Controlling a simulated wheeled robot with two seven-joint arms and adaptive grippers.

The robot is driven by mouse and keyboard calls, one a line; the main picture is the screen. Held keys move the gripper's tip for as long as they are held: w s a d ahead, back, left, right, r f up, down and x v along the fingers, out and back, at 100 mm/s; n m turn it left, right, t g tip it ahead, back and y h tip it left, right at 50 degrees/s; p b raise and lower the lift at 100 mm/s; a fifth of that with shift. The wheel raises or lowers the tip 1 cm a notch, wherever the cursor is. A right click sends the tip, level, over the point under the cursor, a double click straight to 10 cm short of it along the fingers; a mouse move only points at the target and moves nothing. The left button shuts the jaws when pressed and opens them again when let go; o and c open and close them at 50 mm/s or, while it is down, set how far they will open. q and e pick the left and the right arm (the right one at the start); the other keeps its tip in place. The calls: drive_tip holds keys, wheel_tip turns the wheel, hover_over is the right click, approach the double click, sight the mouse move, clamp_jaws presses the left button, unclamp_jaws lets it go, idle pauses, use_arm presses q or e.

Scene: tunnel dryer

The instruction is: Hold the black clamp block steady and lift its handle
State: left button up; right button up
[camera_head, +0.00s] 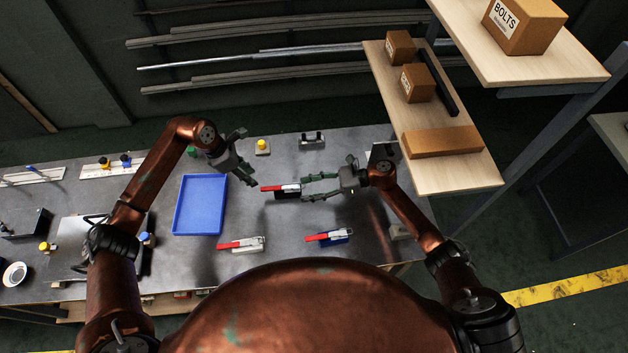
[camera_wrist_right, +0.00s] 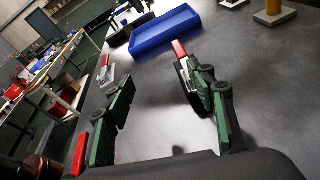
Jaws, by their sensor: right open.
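The black clamp block (camera_head: 287,196) stands on the grey table with its metal clamp on top and its red handle (camera_head: 271,188) pointing left, lying low. My right gripper (camera_head: 307,188) is open just right of the block, its fingers pointing at it; nothing is seen between them. In the right wrist view the black clamp (camera_wrist_right: 185,76) is partly hidden behind the right-hand finger, with its red handle (camera_wrist_right: 179,49) beyond; I cannot tell whether they touch. My left gripper (camera_head: 250,160) is open and empty, above and left of the handle, apart from it.
A blue tray (camera_head: 200,204) lies to the left. A white clamp (camera_head: 245,245) and a blue clamp (camera_head: 336,238), both with red handles, stand nearer me. A yellow-topped block (camera_head: 263,147) and a grey fixture (camera_head: 311,140) stand behind. A wooden shelf (camera_head: 455,174) overhangs the right.

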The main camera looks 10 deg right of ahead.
sight(296, 186)
drive_tip(key=shift+n+h, duration=0.4)
drive_tip(key=shift+n, duration=0.2)
drive_tip(key=w+d, duration=0.2)
drive_tip(key=w, duration=0.1)
drive_tip(key=w+d, duration=0.1)
drive_tip(key=w, duration=0.1)
drive_tip(key=shift+s+a+f+n+h, duration=0.25)
drive_tip(key=shift+s+f+n+h, duration=0.1)
drive_tip(key=shift+f+n, duration=0.15)
drive_tip(key=shift+s+a+f, duration=0.25)
drive_tip(key=shift+a+f, duration=0.15)
drive_tip(key=shift+a, duration=0.1)
drive_tip(key=shift+x, duration=3.5)
drive_tip(key=shift+s, duration=0.1)
drive_tip(key=shift+c, duration=0.5)
